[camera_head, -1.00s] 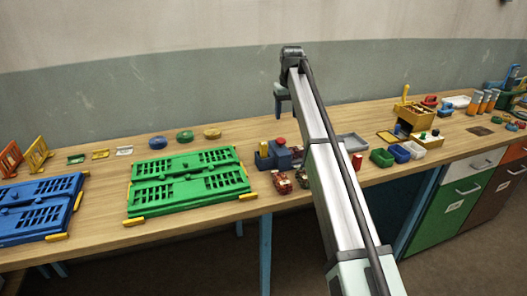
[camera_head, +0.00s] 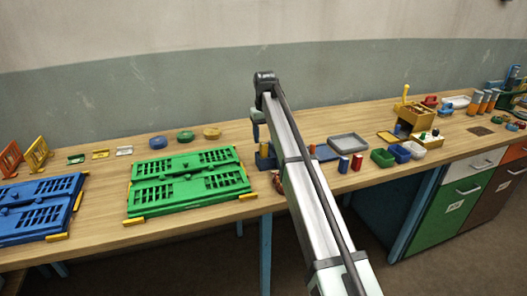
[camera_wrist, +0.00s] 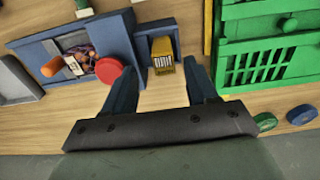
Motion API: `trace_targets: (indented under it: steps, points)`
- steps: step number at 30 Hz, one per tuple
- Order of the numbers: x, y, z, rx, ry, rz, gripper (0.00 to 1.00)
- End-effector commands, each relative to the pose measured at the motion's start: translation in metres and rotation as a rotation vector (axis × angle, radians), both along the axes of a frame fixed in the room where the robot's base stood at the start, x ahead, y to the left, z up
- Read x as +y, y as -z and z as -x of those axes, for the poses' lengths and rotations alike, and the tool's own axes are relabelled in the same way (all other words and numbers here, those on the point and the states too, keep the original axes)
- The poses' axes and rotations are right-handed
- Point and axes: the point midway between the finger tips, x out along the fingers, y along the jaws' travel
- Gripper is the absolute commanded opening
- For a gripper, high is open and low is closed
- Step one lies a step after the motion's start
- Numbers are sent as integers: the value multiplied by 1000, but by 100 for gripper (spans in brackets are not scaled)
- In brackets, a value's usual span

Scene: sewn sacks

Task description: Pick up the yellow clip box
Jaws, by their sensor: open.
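The yellow clip box (camera_wrist: 163,50) sits in a small dark blue holder (camera_wrist: 150,37) at the top middle of the wrist view. A striped white-and-dark patch shows on its near face. In the head view the holder's blue side (camera_head: 265,159) shows just left of my arm, and the box is too small to make out clearly. My gripper (camera_wrist: 160,74) is open and empty, its two blue fingers pointing toward the box with a gap between them and it. In the head view my gripper (camera_head: 257,118) hangs above the table behind the holder.
A blue station (camera_wrist: 38,52) with a red knob (camera_wrist: 109,70) and an orange peg (camera_wrist: 50,66) stands beside the holder. A green crate (camera_wrist: 285,55) lies on the other side. Green (camera_wrist: 264,122) and blue (camera_wrist: 302,115) discs lie near the gripper's right.

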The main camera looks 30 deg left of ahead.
Motion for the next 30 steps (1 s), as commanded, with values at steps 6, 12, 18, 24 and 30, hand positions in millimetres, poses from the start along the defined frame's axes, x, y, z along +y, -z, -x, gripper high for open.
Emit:
trace_targets:
  steps: [6, 12, 18, 24, 30]
  points:
    - [1, 11, 1, 1, 0, 1, 57]
    - [3, 34, 4, 1, 0, 1, 57]
    - [4, 55, 3, 0, 0, 0, 57]
    - [4, 56, 3, -1, 0, -1, 57]
    - [4, 56, 3, 0, 0, 0, 42]
